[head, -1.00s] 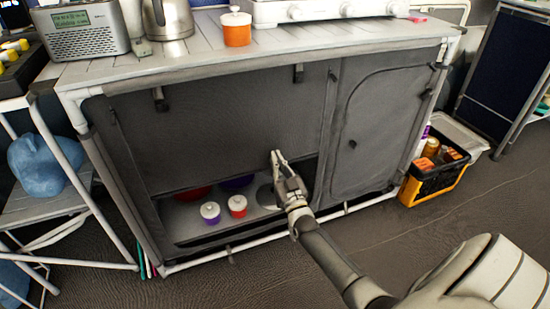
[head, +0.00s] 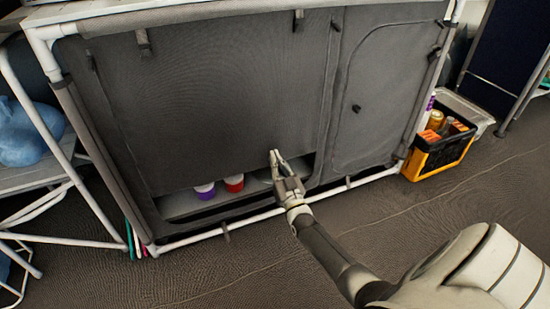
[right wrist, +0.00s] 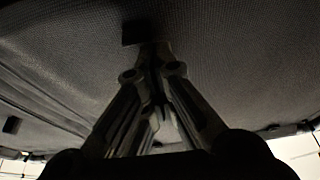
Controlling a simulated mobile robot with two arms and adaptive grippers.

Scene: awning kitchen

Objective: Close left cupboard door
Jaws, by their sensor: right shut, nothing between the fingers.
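The left cupboard door (head: 205,105) is a dark grey fabric panel that hangs over most of the left compartment. A low opening shows below its bottom edge. My right gripper (head: 275,153) is shut and empty, at the door's lower right part, and seems to touch or nearly touch the fabric. In the right wrist view the shut fingers (right wrist: 158,55) point up to the grey fabric (right wrist: 230,45), by a small dark tab (right wrist: 140,30). Whether they touch it is hard to tell. My left gripper is not in view.
A purple-and-white jar (head: 205,190) and a red-and-white jar (head: 234,183) stand on the cupboard floor, partly hidden by the door. The right door (head: 375,100) is closed. A yellow-and-black crate (head: 440,150) stands right of the cupboard, a white-framed rack (head: 75,140) left of it. The front floor is clear.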

